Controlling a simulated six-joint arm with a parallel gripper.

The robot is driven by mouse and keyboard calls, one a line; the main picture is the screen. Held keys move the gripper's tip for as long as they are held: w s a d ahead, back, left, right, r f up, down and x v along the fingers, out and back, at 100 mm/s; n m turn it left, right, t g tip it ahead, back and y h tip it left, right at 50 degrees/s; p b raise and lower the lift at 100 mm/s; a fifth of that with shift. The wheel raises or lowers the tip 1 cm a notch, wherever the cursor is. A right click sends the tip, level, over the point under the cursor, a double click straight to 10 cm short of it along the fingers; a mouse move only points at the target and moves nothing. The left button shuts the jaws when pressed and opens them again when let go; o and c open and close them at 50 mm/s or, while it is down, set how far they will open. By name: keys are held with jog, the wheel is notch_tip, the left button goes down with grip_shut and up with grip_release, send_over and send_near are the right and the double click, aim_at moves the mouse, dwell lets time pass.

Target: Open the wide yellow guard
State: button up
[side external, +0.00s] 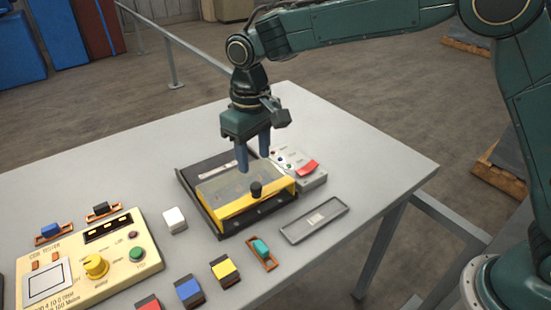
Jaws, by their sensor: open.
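The wide yellow guard (247,203) has a clear top panel and a yellow front edge. It lies low over a black base (213,222) near the middle of the table, and it looks closed. A black knob (256,188) stands up near its front edge. My gripper (254,164) points down with its two fingers apart and nothing between them. It appears above the back part of the guard, behind the knob. From this one view I cannot tell how high the fingertips are. What lies under the clear panel is hard to make out.
A grey box with a red switch (307,168) is close right of the guard. A flat grey tray (314,222) lies in front of it. A teal rocker switch (262,249), several coloured blocks, a white cube (174,220) and a cream control panel (85,262) occupy the front and left.

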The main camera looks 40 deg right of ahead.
aim_at(256, 185)
notch_tip(256, 185, down, 7)
jog(key=shift+f, duration=0.15)
dwell(0.4)
grip_shut()
